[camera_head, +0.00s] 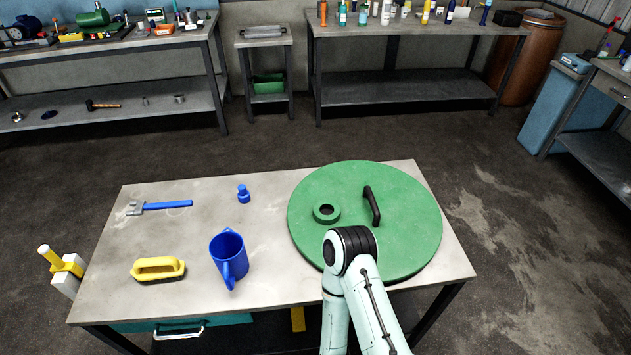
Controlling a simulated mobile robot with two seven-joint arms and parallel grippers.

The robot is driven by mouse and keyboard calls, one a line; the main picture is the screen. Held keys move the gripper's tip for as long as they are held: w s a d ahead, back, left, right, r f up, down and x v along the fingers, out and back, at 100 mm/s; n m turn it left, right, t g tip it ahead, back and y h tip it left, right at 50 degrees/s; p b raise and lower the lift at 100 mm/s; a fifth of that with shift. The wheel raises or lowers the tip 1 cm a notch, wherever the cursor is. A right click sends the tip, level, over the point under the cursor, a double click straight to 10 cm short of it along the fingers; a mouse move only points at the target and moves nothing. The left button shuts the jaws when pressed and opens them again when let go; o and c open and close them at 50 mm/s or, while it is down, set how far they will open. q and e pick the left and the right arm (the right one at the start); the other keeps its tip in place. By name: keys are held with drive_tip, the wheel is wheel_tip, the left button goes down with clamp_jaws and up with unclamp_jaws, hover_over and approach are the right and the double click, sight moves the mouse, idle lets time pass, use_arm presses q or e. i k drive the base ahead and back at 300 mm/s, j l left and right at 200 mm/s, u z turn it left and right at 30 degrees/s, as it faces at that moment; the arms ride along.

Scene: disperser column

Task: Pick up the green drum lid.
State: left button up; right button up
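The green drum lid (409,232) lies flat on the right part of the grey table. A raised green ring with a dark opening (326,213) sits left of the handle. A bent arm of mine comes in from the bottom and covers part of the lid's near left edge; I cannot tell whether it touches the lid. Neither gripper shows in this view.
Benches with tools and bottles stand at the back. The floor right of the table is clear.

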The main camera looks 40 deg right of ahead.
sight(405, 220)
drive_tip(key=z, duration=1.8)
drive_tip(key=l+u, duration=0.2)
drive_tip(key=u, duration=0.2)
drive_tip(key=l+u, duration=0.2)
drive_tip(key=u, duration=0.2)
drive_tip(key=k+l+u, duration=0.1)
drive_tip(key=u, duration=0.3)
drive_tip(key=k+l, duration=0.05)
